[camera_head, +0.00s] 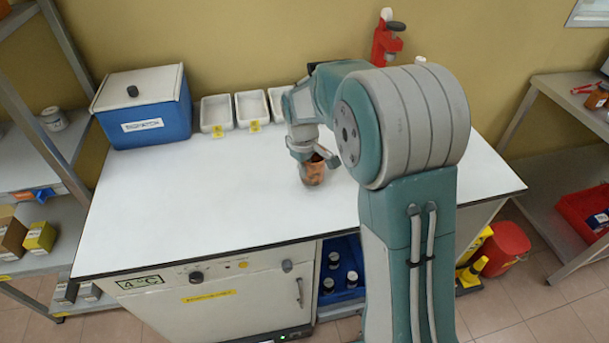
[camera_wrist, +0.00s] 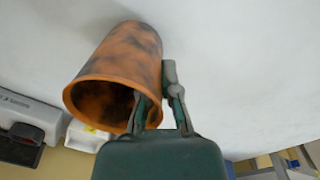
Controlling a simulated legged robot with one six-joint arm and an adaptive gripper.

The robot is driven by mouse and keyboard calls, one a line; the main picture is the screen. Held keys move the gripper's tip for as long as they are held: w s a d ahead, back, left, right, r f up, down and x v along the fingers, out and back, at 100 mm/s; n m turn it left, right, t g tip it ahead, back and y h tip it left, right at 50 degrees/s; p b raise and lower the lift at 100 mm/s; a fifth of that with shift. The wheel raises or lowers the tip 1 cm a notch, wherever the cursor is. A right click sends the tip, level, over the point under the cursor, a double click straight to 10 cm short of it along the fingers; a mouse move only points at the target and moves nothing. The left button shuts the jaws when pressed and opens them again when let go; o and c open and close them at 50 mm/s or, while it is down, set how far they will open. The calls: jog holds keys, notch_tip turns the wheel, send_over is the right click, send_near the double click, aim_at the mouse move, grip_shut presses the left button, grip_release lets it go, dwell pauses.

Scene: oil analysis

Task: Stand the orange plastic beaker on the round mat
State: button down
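The orange plastic beaker (camera_head: 313,173), with dark smudges, is near the middle of the white bench top in the head view. In the wrist view the beaker (camera_wrist: 118,66) shows large, its open mouth toward the camera. My gripper (camera_head: 316,158) reaches it from above at its rim. In the wrist view my gripper (camera_wrist: 158,100) has one finger inside the mouth and one outside, close on the wall between them. I cannot tell whether the beaker's base touches the bench. I see no round mat; my arm hides part of the bench.
A blue box (camera_head: 145,115) with a light lid stands at the back left of the white bench (camera_head: 190,205). White trays (camera_head: 217,113) line the back. A red stand (camera_head: 386,40) is behind my arm. The bench's left and front areas are clear.

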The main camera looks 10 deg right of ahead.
jog(key=shift+s+f, duration=0.1)
jog(key=shift+f, duration=1.05)
jog(key=c, duration=0.8)
grip_release()
jog(key=shift+f, duration=0.1)
